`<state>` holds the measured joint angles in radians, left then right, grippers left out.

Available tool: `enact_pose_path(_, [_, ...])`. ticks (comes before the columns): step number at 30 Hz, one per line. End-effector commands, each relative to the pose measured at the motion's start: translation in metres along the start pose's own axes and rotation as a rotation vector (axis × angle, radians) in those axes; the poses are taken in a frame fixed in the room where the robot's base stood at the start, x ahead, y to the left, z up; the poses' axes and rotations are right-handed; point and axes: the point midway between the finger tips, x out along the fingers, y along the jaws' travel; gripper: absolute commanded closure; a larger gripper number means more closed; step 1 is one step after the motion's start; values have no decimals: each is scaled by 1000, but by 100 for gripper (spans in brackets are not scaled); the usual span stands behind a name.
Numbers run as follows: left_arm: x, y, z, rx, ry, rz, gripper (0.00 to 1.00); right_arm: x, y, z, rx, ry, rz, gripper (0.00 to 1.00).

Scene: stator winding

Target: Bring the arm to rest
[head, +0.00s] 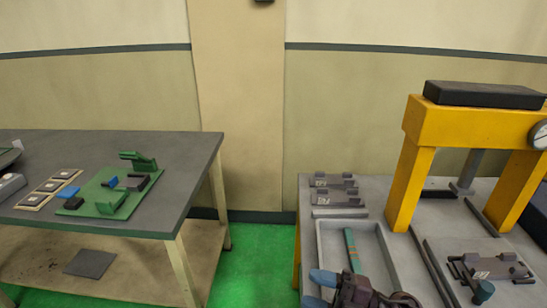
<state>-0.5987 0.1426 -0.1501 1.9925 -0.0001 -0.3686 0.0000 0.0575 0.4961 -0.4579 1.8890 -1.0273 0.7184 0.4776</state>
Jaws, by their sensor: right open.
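My right gripper (317,290) shows at the bottom edge, right of centre. Its dark body reaches left and its two blue fingertips stand apart, with nothing seen between them. It is over the near part of the grey tray (331,240) on the right bench. Most of my right arm is out of the picture. My left gripper is not in view.
A yellow press (466,128) stands on the right bench. Dark fixtures (334,197) lie behind the tray; a green strip (352,250) lies in it. Another fixture (489,268) is at right. The left table (190,170) holds a green fixture (113,201). Green floor lies between.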

Motion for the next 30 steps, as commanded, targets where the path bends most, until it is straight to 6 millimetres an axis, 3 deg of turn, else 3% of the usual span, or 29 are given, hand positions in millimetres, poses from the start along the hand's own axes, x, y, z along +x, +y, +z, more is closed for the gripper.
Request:
enact_pose_path(5, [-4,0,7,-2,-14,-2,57,-43,2,24,218,-294,358,49])
enact_pose_path(8, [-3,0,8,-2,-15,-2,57,-79,-11,40,356,-489,513,49])
enact_pose_path(13, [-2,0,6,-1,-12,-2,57,-154,-64,53,632,-849,699,49])
enact_pose_path(18, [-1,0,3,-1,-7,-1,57,-213,-129,42,897,-1132,773,49])
enact_pose_path(21, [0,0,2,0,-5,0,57,-232,-156,31,1007,-1229,783,49])
enact_pose_path(24, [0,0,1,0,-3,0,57,-242,-171,23,1071,-1281,783,49])
enact_pose_path(30, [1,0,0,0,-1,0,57,-245,-178,20,1100,-1302,781,49])
